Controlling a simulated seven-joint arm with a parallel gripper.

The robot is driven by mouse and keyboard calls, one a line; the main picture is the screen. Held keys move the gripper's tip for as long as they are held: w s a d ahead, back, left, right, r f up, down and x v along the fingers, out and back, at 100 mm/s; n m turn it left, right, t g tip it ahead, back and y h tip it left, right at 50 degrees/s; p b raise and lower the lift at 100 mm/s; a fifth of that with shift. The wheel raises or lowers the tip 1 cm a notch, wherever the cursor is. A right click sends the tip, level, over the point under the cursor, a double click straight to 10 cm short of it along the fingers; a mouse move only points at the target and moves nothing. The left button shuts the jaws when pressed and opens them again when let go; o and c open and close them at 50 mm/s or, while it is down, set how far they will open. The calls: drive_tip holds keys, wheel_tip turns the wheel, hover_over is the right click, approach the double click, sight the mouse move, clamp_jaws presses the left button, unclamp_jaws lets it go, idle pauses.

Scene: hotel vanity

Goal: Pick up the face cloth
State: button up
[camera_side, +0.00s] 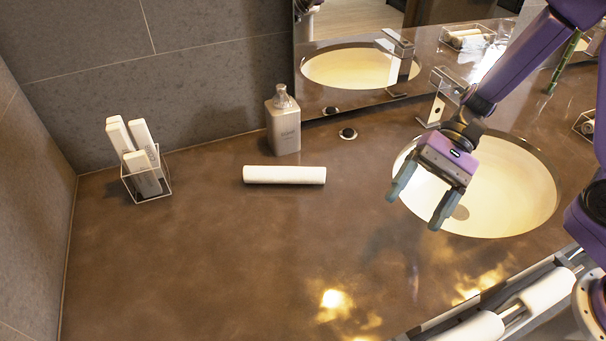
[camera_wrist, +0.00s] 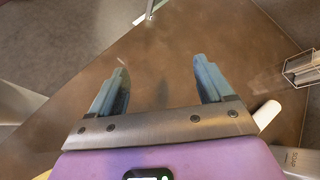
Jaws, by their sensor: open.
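A rolled white face cloth (camera_side: 284,174) lies on the brown counter, left of the sink and in front of the soap bottle. My gripper (camera_side: 413,212) is open and empty, pointing down above the left part of the sink, to the right of the cloth and apart from it. In the wrist view my gripper (camera_wrist: 161,65) shows both fingers spread with bare counter beyond them. One end of the white roll (camera_wrist: 267,115) shows there at the right, outside the fingers and partly hidden behind the gripper body.
A grey soap bottle (camera_side: 283,122) stands behind the cloth. A clear holder (camera_side: 147,184) with white boxes stands at the left. The sink (camera_side: 495,190) and tap (camera_side: 436,110) are at the right. White rolls (camera_side: 548,291) lie at the front right. The counter's front left is clear.

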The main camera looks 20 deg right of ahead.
drive_tip(key=w+a+f+m+t+y, duration=0.1)
drive_tip(key=w+f+m+t+y, duration=0.15)
drive_tip(key=w+m+t, duration=0.4)
drive_tip(key=m+t, duration=0.5)
drive_tip(key=m, duration=0.3)
approach(311, 170)
drive_tip(key=x, duration=0.6)
drive_tip(key=shift+s+a+f, duration=0.1)
drive_tip(key=shift+s+f, duration=0.05)
drive_tip(key=shift+f, duration=0.25)
drive_tip(key=shift+r+x, duration=0.1)
drive_tip(key=shift+x, duration=1.45)
drive_tip(key=shift+r+x, duration=0.15)
drive_tip(key=shift+x, duration=1.4)
drive_tip(key=shift+c, duration=0.3)
drive_tip(key=c, duration=1.1)
drive_tip(key=shift+o, duration=0.2)
drive_tip(key=shift+r, duration=0.1)
